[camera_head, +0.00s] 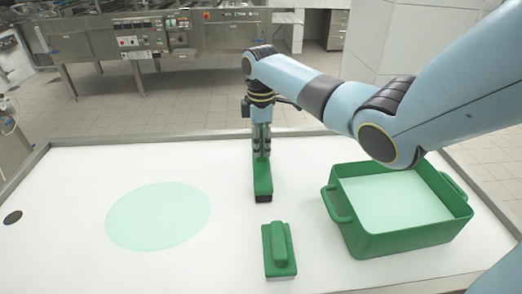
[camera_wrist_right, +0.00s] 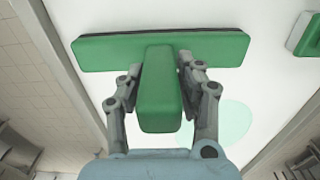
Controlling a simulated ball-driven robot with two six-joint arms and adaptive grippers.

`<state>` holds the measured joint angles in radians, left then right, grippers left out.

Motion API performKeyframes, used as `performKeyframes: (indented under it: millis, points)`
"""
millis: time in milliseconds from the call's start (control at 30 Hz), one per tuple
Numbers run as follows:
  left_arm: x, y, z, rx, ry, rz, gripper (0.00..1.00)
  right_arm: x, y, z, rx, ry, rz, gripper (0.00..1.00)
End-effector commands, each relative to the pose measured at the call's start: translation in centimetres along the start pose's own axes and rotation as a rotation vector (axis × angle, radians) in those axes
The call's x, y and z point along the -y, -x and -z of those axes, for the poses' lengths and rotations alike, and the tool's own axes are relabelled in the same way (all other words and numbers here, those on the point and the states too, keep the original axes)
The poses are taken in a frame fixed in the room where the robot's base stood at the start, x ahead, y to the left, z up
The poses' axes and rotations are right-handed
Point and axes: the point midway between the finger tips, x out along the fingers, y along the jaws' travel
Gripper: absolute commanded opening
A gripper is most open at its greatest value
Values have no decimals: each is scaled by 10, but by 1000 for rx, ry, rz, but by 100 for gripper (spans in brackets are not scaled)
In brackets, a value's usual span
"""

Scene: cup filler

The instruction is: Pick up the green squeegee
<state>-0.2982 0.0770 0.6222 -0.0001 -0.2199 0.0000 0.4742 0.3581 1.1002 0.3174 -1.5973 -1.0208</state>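The green squeegee (camera_head: 262,180) is on the white table, left of the green tub, its long head running toward the front. It also shows in the right wrist view (camera_wrist_right: 215,47), with its wide head across the top and its handle pointing back at the camera. My right gripper (camera_head: 261,150) reaches down over it from above. In the wrist view the right gripper's fingers (camera_wrist_right: 162,68) lie along both sides of the handle and appear closed against it. The squeegee's head looks to be on or very near the table.
A green scrubber block (camera_head: 279,250) lies just in front of the squeegee. A green two-handled tub (camera_head: 404,240) with pale green contents stands at the right.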

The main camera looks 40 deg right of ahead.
Motion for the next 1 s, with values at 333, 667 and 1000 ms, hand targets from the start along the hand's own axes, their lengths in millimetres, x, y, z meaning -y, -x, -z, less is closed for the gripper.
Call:
performKeyframes:
  millis: [333, 667, 1000]
  points:
    - [2, 0, -3, 4, -1, 2, 100, 0, 0, 0, 0, 0, 0, 0]
    - [3, 0, -3, 5, -1, 3, 100, -1, 4, 0, 0, 0, -1, 0]
    - [3, 0, -4, 6, -2, 3, 100, 7, 45, -1, 0, 2, -1, 0]
